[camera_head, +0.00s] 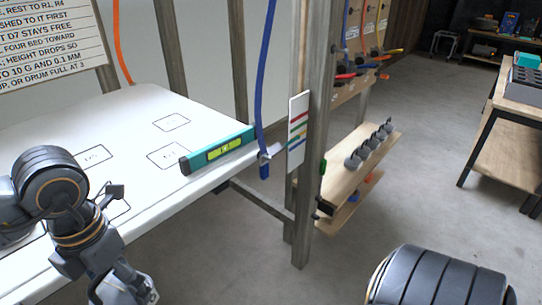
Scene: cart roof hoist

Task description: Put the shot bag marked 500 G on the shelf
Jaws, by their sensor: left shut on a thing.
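My left gripper (132,284) is at the lower left, pointing down by the front edge of the white bed, and runs toward the bottom of the picture. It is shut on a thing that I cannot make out. Several grey bag-like weights (368,146) stand in a row on a wooden shelf (345,178) beyond the metal post. Their marks are too small to read, so I cannot tell whether one is the 500 G shot bag. My right arm shows at the lower right, but its gripper is not in view.
A teal spirit level (218,150) lies at the right edge of the white bed (75,118). A blue strap (265,90) hangs beside a metal post (312,130). Open floor (410,200) lies right of the shelf. A workbench (503,105) stands at the far right.

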